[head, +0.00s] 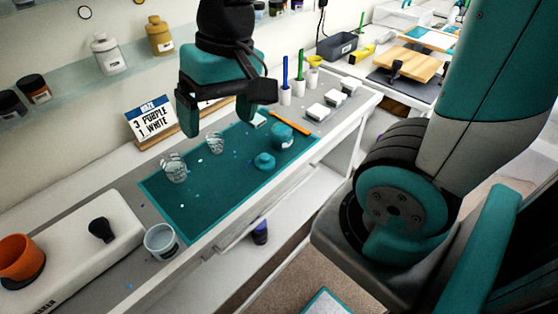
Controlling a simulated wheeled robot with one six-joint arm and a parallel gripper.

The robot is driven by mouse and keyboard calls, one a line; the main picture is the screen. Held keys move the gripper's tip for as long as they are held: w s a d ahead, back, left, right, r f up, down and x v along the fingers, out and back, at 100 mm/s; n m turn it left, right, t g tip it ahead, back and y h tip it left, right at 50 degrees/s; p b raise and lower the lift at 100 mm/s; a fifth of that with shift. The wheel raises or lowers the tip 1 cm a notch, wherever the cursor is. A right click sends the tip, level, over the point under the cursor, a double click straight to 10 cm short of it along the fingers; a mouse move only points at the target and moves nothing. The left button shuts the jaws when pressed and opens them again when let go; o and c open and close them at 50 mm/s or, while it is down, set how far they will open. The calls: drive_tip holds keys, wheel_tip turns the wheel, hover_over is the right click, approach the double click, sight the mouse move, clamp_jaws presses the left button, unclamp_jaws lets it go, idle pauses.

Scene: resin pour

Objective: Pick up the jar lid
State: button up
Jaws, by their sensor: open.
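A teal round piece that looks like the jar lid (264,161) lies on the dark teal mat (213,211), right of the mat's middle. A teal jar (282,134) is just behind it, near the mat's far right end; its opening is not clear to see. My gripper (220,116) hangs above the back of the mat, fingers pointing down and spread apart, with nothing between them. In the picture it is up and to the left of the lid, apart from it.
Two clear cups, one the left cup (174,168), stand on the mat. An orange stick (290,124) lies at the mat's far right edge. A grey-white cup (161,242) stands at the front edge. A sign (152,119) stands behind. The mat's front middle is mostly clear.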

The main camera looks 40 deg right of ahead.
drive_tip(key=w+d+f+m+h+b, duration=0.2)
drive_tip(key=w+d+f+m+b, duration=0.1)
drive_tip(key=w+d+f+m, duration=0.5)
drive_tip(key=m, duration=0.6)
hover_over(265, 155)
drive_tip(key=shift+g+h, duration=0.3)
drive_tip(key=shift+h, duration=0.1)
wheel_tip(265, 155, down, 12)
drive_tip(key=shift+f, duration=0.25)
drive_tip(key=shift+f+p, duration=0.3)
drive_tip(key=shift+f, duration=2.5)
drive_tip(key=c, duration=1)
